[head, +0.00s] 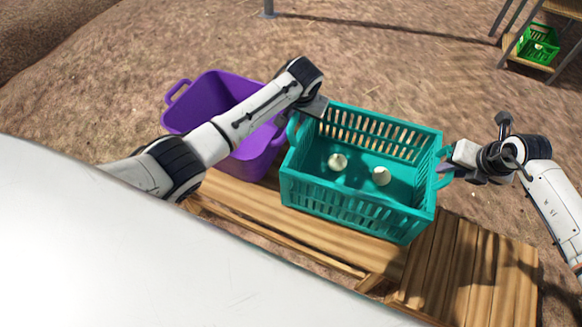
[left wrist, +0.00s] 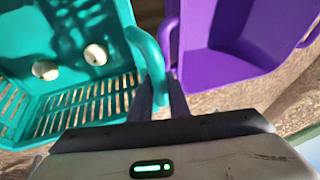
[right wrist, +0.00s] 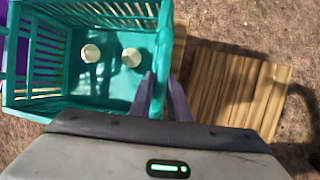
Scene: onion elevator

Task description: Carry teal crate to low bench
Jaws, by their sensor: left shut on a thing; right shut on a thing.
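The teal crate (head: 357,212) has slatted walls and holds two pale onions (head: 338,161) (head: 381,176). It is over the wooden bench; whether it touches the planks I cannot tell. My left gripper (head: 298,118) is shut on the crate's left handle, partly hidden behind the arm; the handle shows in the left wrist view (left wrist: 148,62). My right gripper (head: 447,165) is shut on the right handle. In the right wrist view the fingers (right wrist: 160,95) are at the crate's edge. The low bench (head: 330,240) is planked, with a separate planked section (head: 465,270) at right.
A purple bin (head: 215,95) stands directly left of the crate, behind my left arm. A green crate (head: 538,43) sits on a wooden rack (head: 530,62) at the far top right. A post foot (head: 268,14) stands at the top. Bare ground lies behind the crate.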

